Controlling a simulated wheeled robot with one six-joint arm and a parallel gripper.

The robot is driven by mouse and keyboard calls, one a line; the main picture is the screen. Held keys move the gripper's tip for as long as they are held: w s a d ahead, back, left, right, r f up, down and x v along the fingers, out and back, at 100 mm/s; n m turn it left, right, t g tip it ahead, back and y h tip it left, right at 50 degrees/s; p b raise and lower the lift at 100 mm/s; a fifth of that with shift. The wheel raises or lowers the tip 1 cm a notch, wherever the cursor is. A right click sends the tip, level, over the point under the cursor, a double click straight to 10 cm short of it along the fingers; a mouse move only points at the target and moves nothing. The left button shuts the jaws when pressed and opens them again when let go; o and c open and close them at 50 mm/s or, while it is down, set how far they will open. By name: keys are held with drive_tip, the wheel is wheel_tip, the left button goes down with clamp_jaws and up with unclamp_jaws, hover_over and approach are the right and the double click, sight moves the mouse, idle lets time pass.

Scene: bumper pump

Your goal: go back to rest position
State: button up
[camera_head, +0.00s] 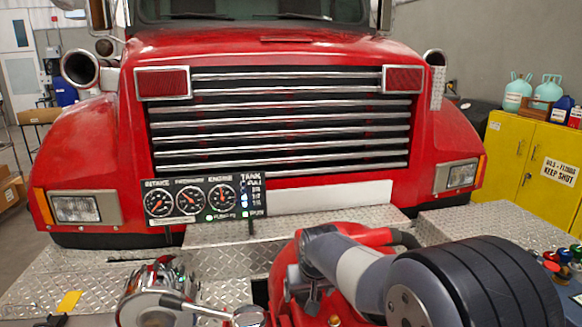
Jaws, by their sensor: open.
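The view faces the front of a red truck (280,50) with a chrome-barred grille (280,122). A chrome round unit (160,285) with a lever stands to the left.
A gauge panel (205,203) stands before the grille. The diamond-plate deck (225,235) has bare metal around the pump. Knobs in several colours (557,262) are at the right edge. A yellow cabinet (515,160) with several bottles on top stands at the right. A yellow tag (69,302) lies lower left.

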drive_tip(key=shift+n, duration=0.6)
drive_tip(key=shift+m, duration=0.3)
